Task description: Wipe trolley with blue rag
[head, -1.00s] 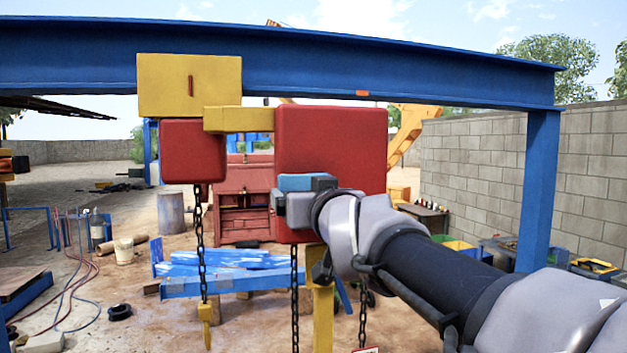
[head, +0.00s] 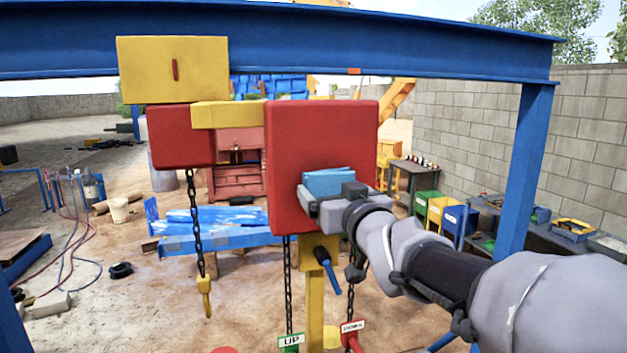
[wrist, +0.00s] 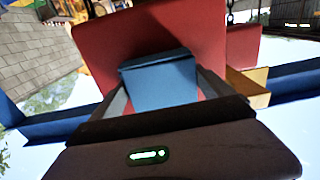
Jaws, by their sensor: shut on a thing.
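The trolley hangs from the blue beam, with a yellow block (head: 172,68) at the top, a smaller red box (head: 180,136) at left and a large red box (head: 320,135) at right. My gripper (head: 328,190) is at the lower right part of the large red box and is shut on the blue rag (head: 328,180). In the wrist view the rag (wrist: 160,85) sits between the fingers, in front of the red face (wrist: 150,35). I cannot tell for sure whether the rag touches that face.
The blue beam (head: 300,45) runs across above, and its post (head: 524,165) stands at right. Chains (head: 196,225) hang below the trolley. UP (head: 290,341) and second (head: 353,327) control signs hang low. Colored bins (head: 440,212) stand by the block wall.

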